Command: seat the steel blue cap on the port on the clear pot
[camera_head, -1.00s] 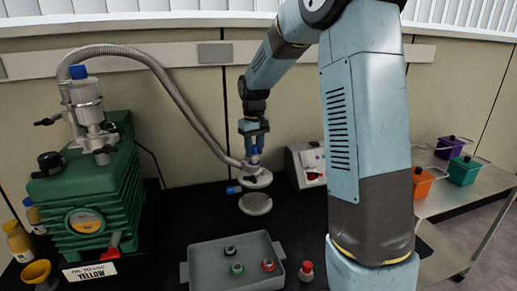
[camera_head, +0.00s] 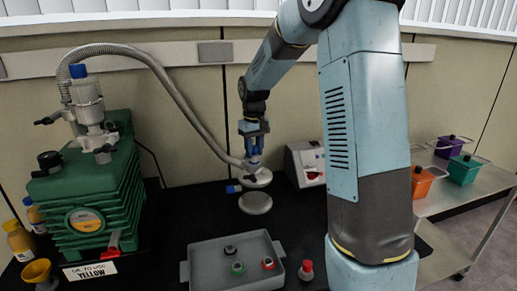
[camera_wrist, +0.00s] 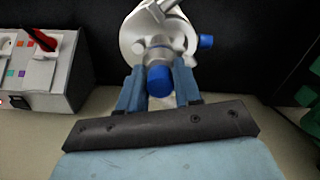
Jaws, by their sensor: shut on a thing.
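The steel blue cap (camera_wrist: 160,80) sits between the two fingers of my gripper (camera_wrist: 160,92) in the wrist view. My gripper is shut on it. In the head view my gripper (camera_head: 256,150) points down just above the clear pot (camera_head: 256,190), which shows mainly as a pale lid over a round pale base. The metal port (camera_wrist: 158,48) stands on the pot's lid directly beyond the cap in the wrist view. The cap lines up with the port and looks very close to it or touching; I cannot tell whether it is seated. Fingers hide the cap's sides.
A ribbed hose (camera_head: 185,100) runs from the green pump (camera_head: 95,200) to the pot. A blue side knob (camera_head: 233,189) sticks out left of the pot. A grey tray (camera_head: 205,272) with several small caps lies in front. A pale box (camera_head: 302,160) stands right behind.

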